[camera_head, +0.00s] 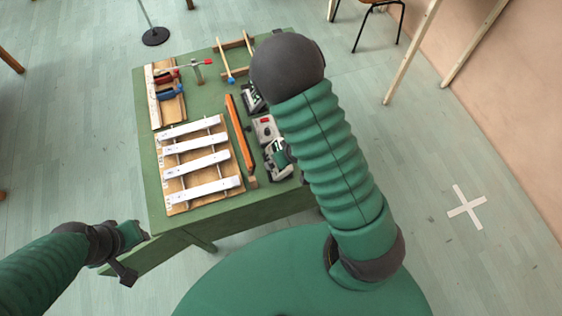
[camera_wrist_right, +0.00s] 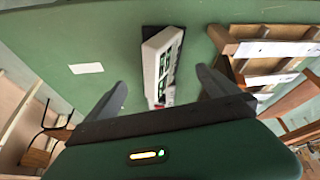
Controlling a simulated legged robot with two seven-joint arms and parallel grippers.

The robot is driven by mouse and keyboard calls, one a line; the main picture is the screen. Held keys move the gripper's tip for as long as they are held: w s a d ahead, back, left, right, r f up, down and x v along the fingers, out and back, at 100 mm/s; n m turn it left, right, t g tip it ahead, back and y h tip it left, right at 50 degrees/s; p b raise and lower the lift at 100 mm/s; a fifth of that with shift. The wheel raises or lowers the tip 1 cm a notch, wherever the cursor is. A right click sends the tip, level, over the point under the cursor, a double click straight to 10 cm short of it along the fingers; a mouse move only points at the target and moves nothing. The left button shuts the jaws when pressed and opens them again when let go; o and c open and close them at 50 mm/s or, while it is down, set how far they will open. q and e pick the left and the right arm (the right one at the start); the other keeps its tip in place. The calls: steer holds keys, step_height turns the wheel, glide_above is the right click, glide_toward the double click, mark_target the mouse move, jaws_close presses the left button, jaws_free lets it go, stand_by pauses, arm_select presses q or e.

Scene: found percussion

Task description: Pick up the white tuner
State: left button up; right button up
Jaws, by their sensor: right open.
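The white tuner (camera_wrist_right: 160,58) is a slim white box with dark green panels, lying against a black piece on the green surface in the right wrist view. A small red part shows at its near end. My right gripper (camera_wrist_right: 165,88) is open, its two dark fingers apart on either side of the tuner's near end, without visible contact. In the head view my right arm covers this gripper. Small white, green and black devices lie beside the arm there; I cannot tell which is the tuner. My left gripper (camera_head: 132,252) is off the table's near left corner; its jaws are unclear.
The green table (camera_head: 220,208) holds a wooden xylophone (camera_head: 201,163) with white bars, an orange bar (camera_head: 240,132), a clamp board (camera_head: 166,94) and a grey device with a red part (camera_head: 265,130). A chair (camera_head: 379,14) stands beyond, at the upper right.

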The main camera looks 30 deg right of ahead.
steer(key=x, duration=0.3)
steer(key=a+x, duration=0.1)
steer(key=shift+w+f, duration=0.25)
steer(key=shift+w, duration=0.05)
steer(key=shift+f, duration=0.3)
steer(key=x, duration=0.4)
steer(key=shift+s+d+f, duration=0.15)
steer(key=shift+s, duration=0.05)
steer(key=shift+w+d+f, duration=0.15)
steer(key=shift+w+f, duration=0.1)
steer(key=shift+f, duration=0.1)
steer(key=shift+s+a+r, duration=0.1)
steer(key=shift+a+r, duration=0.05)
steer(key=shift+a, duration=0.15)
steer(key=c, duration=0.7)
arm_select(q)
steer(key=shift+a, duration=0.6)
arm_select(e)
steer(key=shift+d, duration=0.1)
steer(key=c, duration=1)
